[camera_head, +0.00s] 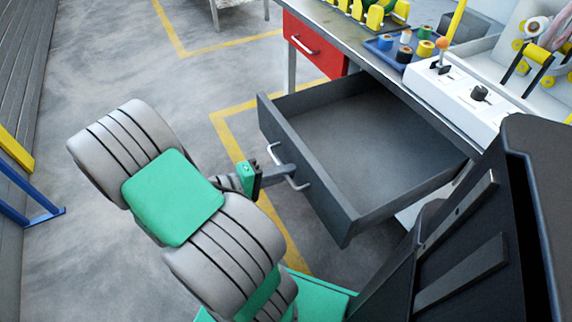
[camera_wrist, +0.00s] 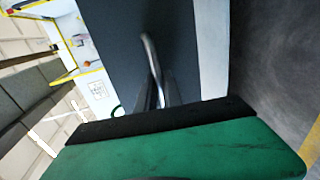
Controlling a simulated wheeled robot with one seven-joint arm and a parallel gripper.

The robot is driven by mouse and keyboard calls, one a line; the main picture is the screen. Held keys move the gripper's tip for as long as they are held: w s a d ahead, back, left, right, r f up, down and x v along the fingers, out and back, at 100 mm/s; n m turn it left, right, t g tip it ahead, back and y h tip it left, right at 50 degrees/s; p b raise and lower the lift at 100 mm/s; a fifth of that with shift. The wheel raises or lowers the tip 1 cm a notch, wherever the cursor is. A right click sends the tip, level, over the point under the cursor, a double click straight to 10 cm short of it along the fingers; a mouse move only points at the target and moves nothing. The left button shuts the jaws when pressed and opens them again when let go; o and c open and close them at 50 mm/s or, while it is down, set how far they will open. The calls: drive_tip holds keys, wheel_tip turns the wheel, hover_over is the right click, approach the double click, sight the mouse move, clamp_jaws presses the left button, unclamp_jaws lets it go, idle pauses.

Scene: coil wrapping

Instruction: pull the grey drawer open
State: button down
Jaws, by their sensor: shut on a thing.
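The grey drawer (camera_head: 300,160) stands far out from under the workbench, and its inside is empty. Its silver bar handle (camera_head: 273,152) is on the front panel. My gripper (camera_head: 285,172) is at the handle, with its fingers shut on the bar. In the wrist view the handle (camera_wrist: 151,60) runs down between the fingers (camera_wrist: 152,97) of my gripper, in front of the dark drawer front (camera_wrist: 120,40). The fingers hide part of the bar.
A red drawer (camera_head: 312,47) is shut at the bench's left. The workbench (camera_head: 345,35) carries a blue tray (camera_head: 385,45) of coloured spools and a white control box (camera_head: 455,97). Grey floor with yellow lines lies clear left of the drawer.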

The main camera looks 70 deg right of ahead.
drive_tip(key=c, duration=1.5)
unclamp_jaws()
drive_tip(key=p+v, duration=0.3)
drive_tip(key=v, duration=0.5)
